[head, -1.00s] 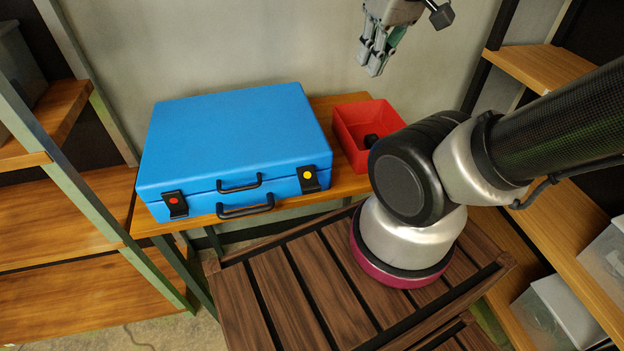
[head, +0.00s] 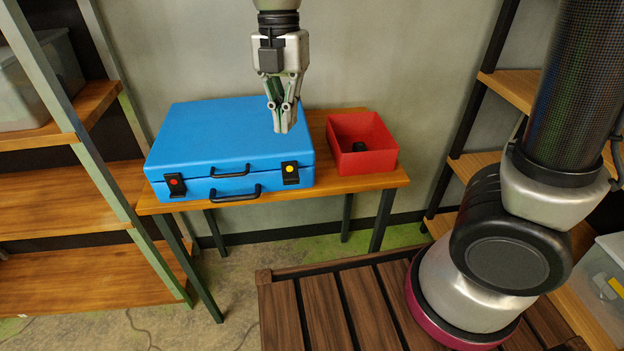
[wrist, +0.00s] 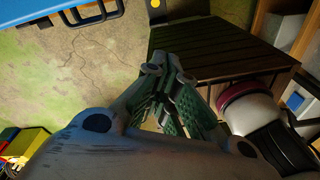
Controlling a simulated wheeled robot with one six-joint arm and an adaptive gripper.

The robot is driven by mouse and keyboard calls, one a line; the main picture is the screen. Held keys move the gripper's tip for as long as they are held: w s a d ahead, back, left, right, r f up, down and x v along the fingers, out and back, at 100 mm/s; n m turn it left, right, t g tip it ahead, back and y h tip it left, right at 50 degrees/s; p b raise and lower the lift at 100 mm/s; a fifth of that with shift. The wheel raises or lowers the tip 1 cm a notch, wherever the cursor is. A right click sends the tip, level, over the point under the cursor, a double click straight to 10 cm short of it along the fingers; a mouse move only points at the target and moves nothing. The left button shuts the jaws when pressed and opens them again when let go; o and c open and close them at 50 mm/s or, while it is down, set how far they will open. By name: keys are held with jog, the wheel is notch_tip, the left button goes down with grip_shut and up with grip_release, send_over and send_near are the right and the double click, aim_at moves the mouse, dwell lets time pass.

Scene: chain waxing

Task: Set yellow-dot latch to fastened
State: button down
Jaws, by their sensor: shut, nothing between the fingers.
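A closed blue case (head: 225,130) lies on the wooden table, with two black handles on its front. The yellow-dot latch (head: 290,173) is a black plate with a yellow dot at the front right of the case. The red-dot latch (head: 175,185) is its match at the front left. I cannot tell the exact set of either latch at this size. My gripper (head: 285,130) points down above the right part of the case, behind the yellow-dot latch in the picture. It is shut and empty. In the wrist view the gripper (wrist: 165,100) shows with the case's blue edge (wrist: 45,27) at top left.
A red open bin (head: 375,160) with a dark object inside stands right of the case on the table (head: 355,184). Shelves stand at left (head: 60,185) and right. A slatted dark wooden platform (head: 335,310) lies in front, under my arm's base.

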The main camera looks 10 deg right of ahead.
jog(key=n, duration=0.5)
jog(key=shift+s+d+r, duration=0.15)
send_over(290, 174)
jog(key=s, duration=0.5)
notch_tip(290, 174, down, 13)
jog(key=shift+w+f, duration=0.35)
jog(key=shift+a+f, duration=0.15)
jog(key=shift+a, duration=0.05)
